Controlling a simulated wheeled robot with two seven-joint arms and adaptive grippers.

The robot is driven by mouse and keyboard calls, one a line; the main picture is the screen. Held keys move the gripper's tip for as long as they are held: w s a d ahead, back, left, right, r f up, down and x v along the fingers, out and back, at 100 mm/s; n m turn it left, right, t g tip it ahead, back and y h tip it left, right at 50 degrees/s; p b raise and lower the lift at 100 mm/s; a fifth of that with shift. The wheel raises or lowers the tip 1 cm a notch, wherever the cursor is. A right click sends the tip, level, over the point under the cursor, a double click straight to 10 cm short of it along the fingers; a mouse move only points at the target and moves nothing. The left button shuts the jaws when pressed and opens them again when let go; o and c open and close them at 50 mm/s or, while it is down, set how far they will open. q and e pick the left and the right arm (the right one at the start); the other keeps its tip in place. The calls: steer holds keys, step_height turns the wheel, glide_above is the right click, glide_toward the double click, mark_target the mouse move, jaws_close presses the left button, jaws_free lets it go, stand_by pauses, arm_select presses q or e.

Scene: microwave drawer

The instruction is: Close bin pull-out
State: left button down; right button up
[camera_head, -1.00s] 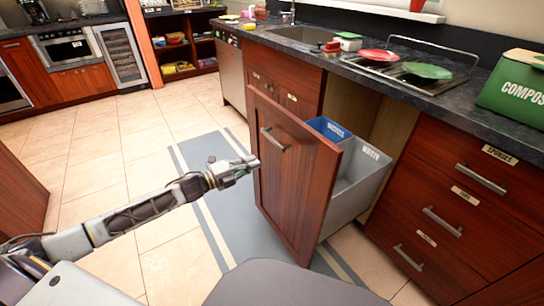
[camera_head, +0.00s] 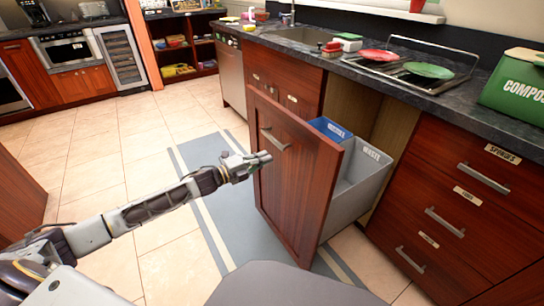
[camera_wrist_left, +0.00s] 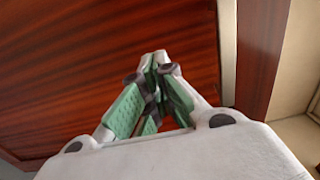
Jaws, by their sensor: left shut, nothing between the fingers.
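The bin pull-out (camera_head: 298,180) stands open from the counter, its dark red wood front facing my left arm. A silver handle (camera_head: 274,139) sits near the top of the front. Behind the front are a grey waste bin (camera_head: 355,185) and a blue bin (camera_head: 330,129). My left gripper (camera_head: 268,157) is shut and empty, its tips at or very near the front panel just below the handle. Contact cannot be told. In the left wrist view, the shut green-padded fingers (camera_wrist_left: 157,60) point at the wood panel (camera_wrist_left: 90,60). My right gripper is not in view.
Closed drawers (camera_head: 440,190) stand right of the open cabinet cavity. The counter (camera_head: 430,95) above holds a dish rack with red and green plates and a green compost box (camera_head: 515,88). A grey-blue floor mat (camera_head: 235,215) lies beneath; the floor at left is clear.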

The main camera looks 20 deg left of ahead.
mark_target(279, 152)
arm_select(q)
steer(key=shift+b+x, duration=0.35)
steer(key=shift+x, duration=0.8)
steer(key=shift+w+d, duration=0.4)
steer(key=shift+w, duration=0.1)
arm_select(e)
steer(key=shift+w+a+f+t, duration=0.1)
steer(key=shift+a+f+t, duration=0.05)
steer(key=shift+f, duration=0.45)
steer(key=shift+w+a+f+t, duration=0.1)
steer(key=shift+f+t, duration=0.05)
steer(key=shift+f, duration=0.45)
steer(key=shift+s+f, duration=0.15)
arm_select(q)
steer(key=shift+w+d, duration=0.1)
